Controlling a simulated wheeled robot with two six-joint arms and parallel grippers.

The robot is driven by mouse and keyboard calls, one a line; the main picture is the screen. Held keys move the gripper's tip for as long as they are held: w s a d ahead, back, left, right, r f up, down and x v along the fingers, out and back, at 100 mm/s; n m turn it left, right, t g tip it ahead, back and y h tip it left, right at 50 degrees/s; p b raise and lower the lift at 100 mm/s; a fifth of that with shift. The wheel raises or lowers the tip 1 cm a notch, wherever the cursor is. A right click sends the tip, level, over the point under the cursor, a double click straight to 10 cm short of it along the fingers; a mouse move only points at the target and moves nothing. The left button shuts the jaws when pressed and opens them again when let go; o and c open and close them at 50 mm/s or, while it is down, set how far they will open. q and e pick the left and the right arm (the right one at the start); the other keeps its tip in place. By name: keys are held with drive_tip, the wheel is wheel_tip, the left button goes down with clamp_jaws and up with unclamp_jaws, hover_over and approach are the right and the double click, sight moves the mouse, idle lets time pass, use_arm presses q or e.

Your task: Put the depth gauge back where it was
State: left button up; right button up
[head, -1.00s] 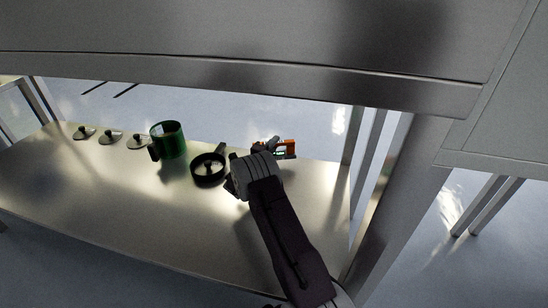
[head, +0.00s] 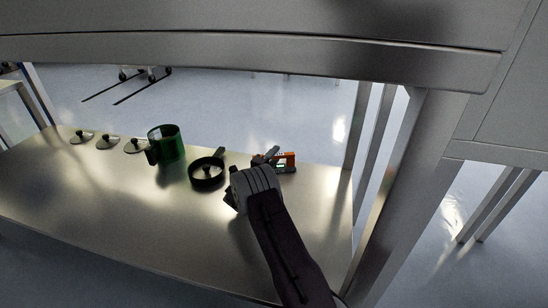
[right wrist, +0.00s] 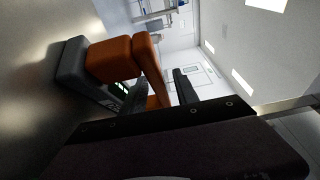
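The depth gauge (head: 289,158), orange with a small lit green display, stands at the right back of the metal table (head: 120,215). In the right wrist view its orange body (right wrist: 110,62) is large and close, with a dark grey block at its end. My right gripper (head: 268,160) is right beside the gauge's left side. In the right wrist view its two dark fingers (right wrist: 163,92) are apart, with an orange part of the gauge showing between or just beyond them. Contact cannot be made out. My left gripper is out of view.
A dark round pan-like part (head: 207,180) with a handle lies left of my right gripper. A green pot (head: 168,146) stands further left, then several small lids (head: 108,142). A metal shelf (head: 250,47) hangs above; a post (head: 395,190) stands at the right.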

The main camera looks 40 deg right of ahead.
drive_tip(key=shift+a+r+p, duration=0.2)
drive_tip(key=shift+r+p, duration=0.1)
drive_tip(key=shift+p, duration=0.05)
drive_tip(key=p+v, duration=0.3)
drive_tip(key=v, duration=0.1)
drive_tip(key=shift+r+p, duration=0.35)
drive_tip(key=p+v, duration=0.1)
drive_tip(key=v, duration=0.1)
drive_tip(key=p+v, duration=0.1)
drive_tip(key=v, duration=0.1)
drive_tip(key=p+v, duration=0.2)
drive_tip(key=v, duration=0.1)
drive_tip(key=shift+d+f, duration=0.1)
drive_tip(key=shift+f, duration=0.15)
drive_tip(key=shift+s+a+f, duration=0.2)
drive_tip(key=shift+s+a, duration=0.05)
drive_tip(key=shift+a, duration=0.1)
